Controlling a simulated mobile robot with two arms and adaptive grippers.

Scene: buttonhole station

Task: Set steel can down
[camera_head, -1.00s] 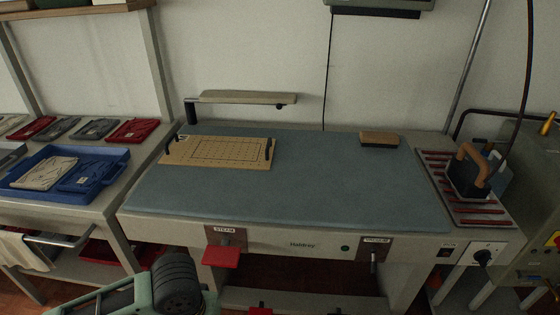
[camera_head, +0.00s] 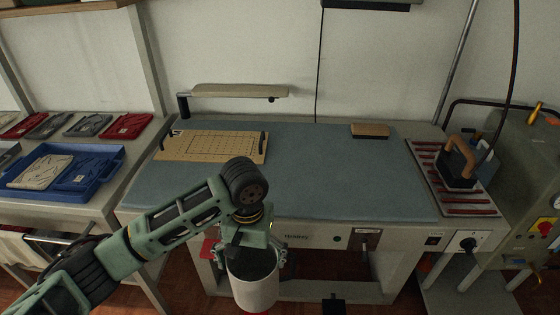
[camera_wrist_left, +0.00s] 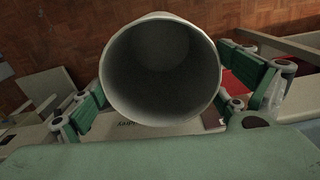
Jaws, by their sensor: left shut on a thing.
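The steel can (camera_head: 254,284) is a pale grey, open-topped cylinder, held roughly upright in front of the ironing table's front edge. My left gripper (camera_head: 252,256) is shut on the can, with a finger on either side of it. In the left wrist view the can (camera_wrist_left: 162,70) shows its open mouth and looks empty inside. The left gripper's green fingers (camera_wrist_left: 160,98) flank it there, and wooden floor shows beyond. The can's underside is hidden. My right gripper is not in view.
The ironing table (camera_head: 330,185) has a wide clear blue-grey top. A ruled board (camera_head: 212,147) lies at its back left, a wooden block (camera_head: 370,130) at the back. An iron (camera_head: 458,165) stands on a slatted rest at right.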

